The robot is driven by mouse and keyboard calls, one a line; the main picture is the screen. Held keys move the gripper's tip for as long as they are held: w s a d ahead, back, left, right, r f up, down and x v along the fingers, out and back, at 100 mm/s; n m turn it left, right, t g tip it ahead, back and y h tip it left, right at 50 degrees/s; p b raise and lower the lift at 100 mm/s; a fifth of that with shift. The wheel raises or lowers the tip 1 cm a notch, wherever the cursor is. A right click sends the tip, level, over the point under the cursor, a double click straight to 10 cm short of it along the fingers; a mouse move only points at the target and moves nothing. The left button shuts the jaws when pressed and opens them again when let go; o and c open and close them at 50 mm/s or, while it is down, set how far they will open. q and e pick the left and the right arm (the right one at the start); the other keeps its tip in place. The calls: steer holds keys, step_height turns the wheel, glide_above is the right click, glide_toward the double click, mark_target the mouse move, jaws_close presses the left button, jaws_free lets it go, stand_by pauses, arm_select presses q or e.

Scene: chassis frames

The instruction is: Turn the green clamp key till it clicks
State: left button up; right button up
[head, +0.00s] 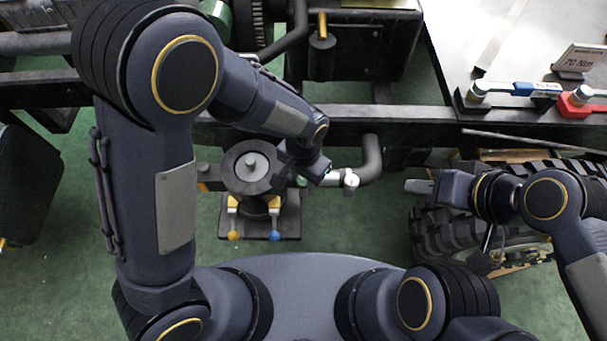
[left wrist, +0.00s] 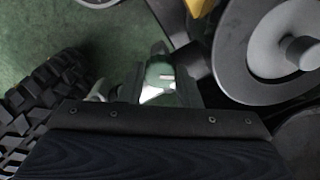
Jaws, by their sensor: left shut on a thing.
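The green clamp key (left wrist: 158,72), with a silver lower part, sits between the fingers of my left gripper (left wrist: 157,88) in the left wrist view. In the head view my left gripper (head: 299,176) is beside a grey round flanged part (head: 251,167), and the arm hides most of the key. A silver fitting with a pale round end (head: 349,179) sticks out to the right of the gripper. My right gripper (head: 420,187) is at the right, away from the key and in front of the tire; its finger gap cannot be made out.
A black chassis rail (head: 400,130) crosses behind the key. A large tire (head: 445,225) lies at the right. A bench (head: 470,60) at the upper right holds blue (head: 525,89) and red (head: 582,106) handled tools. Yellow and blue tipped levers stand below the flanged part.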

mark_target(303, 180)
arm_select(q)
steer(key=o, duration=1)
steer(key=shift+r, duration=0.15)
step_height(303, 180, up, 8)
steer(key=shift+f+p, duration=0.2)
steer(key=shift+p, duration=0.35)
